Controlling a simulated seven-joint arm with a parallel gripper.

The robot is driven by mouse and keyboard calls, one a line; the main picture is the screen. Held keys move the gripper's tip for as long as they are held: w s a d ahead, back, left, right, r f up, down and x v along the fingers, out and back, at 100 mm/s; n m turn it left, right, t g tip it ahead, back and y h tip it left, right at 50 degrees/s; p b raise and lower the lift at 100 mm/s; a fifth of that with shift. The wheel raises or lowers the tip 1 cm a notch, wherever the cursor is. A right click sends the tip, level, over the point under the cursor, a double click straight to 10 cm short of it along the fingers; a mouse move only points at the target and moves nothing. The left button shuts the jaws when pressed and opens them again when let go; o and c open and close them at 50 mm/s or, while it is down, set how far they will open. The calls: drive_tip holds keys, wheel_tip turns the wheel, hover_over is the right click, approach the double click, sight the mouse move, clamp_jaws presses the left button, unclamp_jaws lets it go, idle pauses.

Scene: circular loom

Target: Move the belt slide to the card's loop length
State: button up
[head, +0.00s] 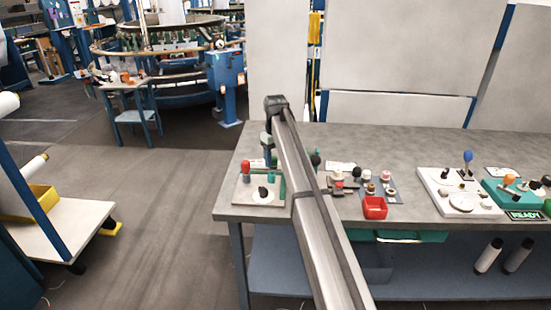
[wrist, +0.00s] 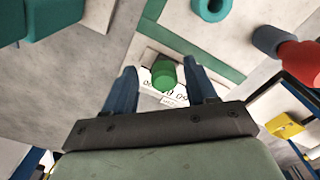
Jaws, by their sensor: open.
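In the wrist view a green round knob (wrist: 163,73), perhaps the belt slide's handle, stands over a white strip with dark digits (wrist: 158,91); the digits are partly hidden and not fully readable. My gripper (wrist: 160,69) is open, with one blue finger on each side of the knob. I cannot tell whether either finger touches it. In the head view my arm reaches over the left end of the bench, hiding part of what lies beneath it. I cannot identify the loop-length card or read any number on one.
A red knob (wrist: 302,62) stands to the right in the wrist view.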

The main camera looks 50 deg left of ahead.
sight(275, 158)
wheel_tip(275, 158, up, 14)
drive_tip(key=shift+f, duration=0.15)
idle(0.4)
